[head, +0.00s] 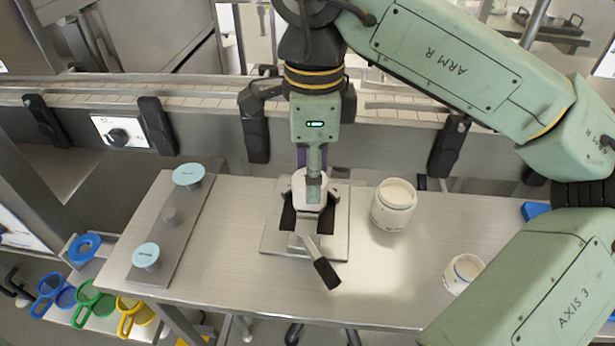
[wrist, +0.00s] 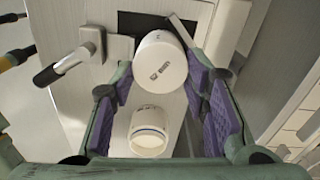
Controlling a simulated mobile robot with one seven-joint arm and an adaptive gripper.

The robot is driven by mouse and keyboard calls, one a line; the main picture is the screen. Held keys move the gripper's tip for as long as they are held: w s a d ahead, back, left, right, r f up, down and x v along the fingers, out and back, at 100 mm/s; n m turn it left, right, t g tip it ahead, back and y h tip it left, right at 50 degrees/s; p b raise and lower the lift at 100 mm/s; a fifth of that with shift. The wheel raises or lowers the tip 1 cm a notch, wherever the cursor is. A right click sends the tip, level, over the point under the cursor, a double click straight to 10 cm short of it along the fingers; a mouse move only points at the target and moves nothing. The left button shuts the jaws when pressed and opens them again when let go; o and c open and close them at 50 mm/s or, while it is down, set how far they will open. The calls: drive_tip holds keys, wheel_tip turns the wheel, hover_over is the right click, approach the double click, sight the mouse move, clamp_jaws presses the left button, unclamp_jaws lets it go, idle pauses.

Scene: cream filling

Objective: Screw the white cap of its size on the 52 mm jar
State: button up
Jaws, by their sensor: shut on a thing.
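My gripper (head: 314,186) points straight down over the clamping fixture (head: 270,243) in the middle of the table. It is shut on the white cap at the fixture. A white, printed round body (wrist: 158,62) shows between the purple finger pads in the wrist view; in the head view this white body (head: 299,184) is partly behind a finger. The cap and the jar under it look alike in white, and I cannot make out the seam or whether the cap sits level. The fixture's black lever handle (head: 326,272) points toward the table's front.
A larger open white jar (head: 394,207) stands right of the fixture, and a smaller open one (head: 464,273) at the front right. A rack (head: 166,240) at the left bears two pale blue discs (head: 188,176) (head: 147,256) and a bare grey peg (head: 171,215). A conveyor runs behind.

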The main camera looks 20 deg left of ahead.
drive_tip(key=shift+s, duration=0.1)
drive_tip(key=c, duration=0.4)
drive_tip(key=shift+f+m+b, duration=0.15)
drive_tip(key=shift+m+b, duration=0.25)
drive_tip(key=shift+m, duration=0.5)
drive_tip(key=shift+c, duration=1.2)
drive_tip(key=m, duration=0.4)
drive_tip(key=shift+s+b, duration=0.1)
drive_tip(key=shift+b, duration=0.25)
clamp_jaws()
drive_tip(key=o, duration=1.5)
unclamp_jaws()
drive_tip(key=shift+c, duration=0.2)
drive_tip(key=shift+r, duration=0.2)
